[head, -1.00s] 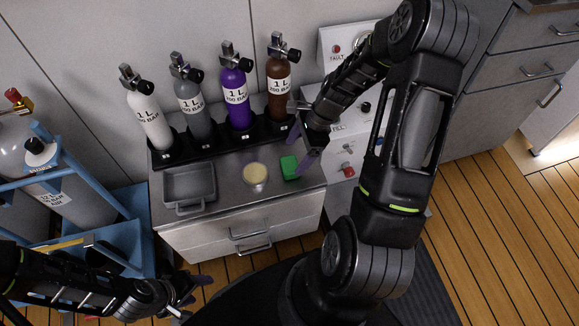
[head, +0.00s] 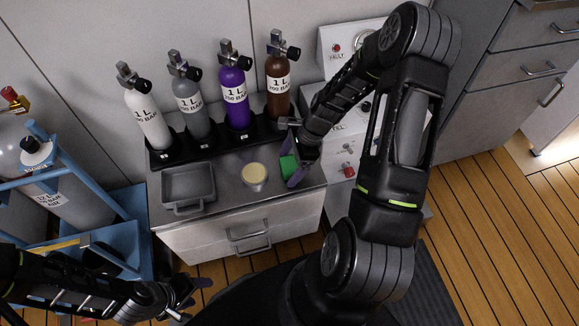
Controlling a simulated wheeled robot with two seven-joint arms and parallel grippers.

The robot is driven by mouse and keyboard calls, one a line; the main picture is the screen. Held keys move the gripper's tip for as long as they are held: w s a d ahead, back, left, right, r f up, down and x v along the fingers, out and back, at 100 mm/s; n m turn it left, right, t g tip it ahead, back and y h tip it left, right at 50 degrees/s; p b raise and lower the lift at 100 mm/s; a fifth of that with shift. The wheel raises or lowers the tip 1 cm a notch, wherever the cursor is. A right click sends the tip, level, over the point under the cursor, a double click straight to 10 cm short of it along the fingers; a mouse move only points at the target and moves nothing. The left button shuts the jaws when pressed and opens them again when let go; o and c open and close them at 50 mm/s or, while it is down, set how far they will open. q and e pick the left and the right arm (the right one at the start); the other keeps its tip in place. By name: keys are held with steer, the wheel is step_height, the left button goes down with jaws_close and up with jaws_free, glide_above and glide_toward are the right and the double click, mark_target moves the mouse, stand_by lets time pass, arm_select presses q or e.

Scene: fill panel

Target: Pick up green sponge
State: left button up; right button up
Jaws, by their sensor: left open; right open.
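The green sponge (head: 287,166) lies on the grey metal counter top, near its right end. My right gripper (head: 290,164) is down at the sponge, with its purple fingers open. One finger shows in front of the sponge's right part and hides some of it. I cannot tell whether the fingers touch the sponge. My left gripper (head: 188,294) is open and empty at the lower left, below the counter front and far from the sponge.
A round cream-coloured item (head: 254,175) sits left of the sponge. A grey tray (head: 188,186) is at the counter's left. Several small cylinders, including a purple one (head: 235,98), stand in a black rack behind. A panel box (head: 349,150) stands to the right.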

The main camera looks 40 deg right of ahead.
mark_target(289, 163)
stand_by(0.4)
steer(key=c, duration=1.4)
steer(key=shift+c, duration=0.2)
step_height(289, 163, up, 10)
steer(key=shift+r+p, duration=0.1)
steer(key=shift+p, duration=1.1)
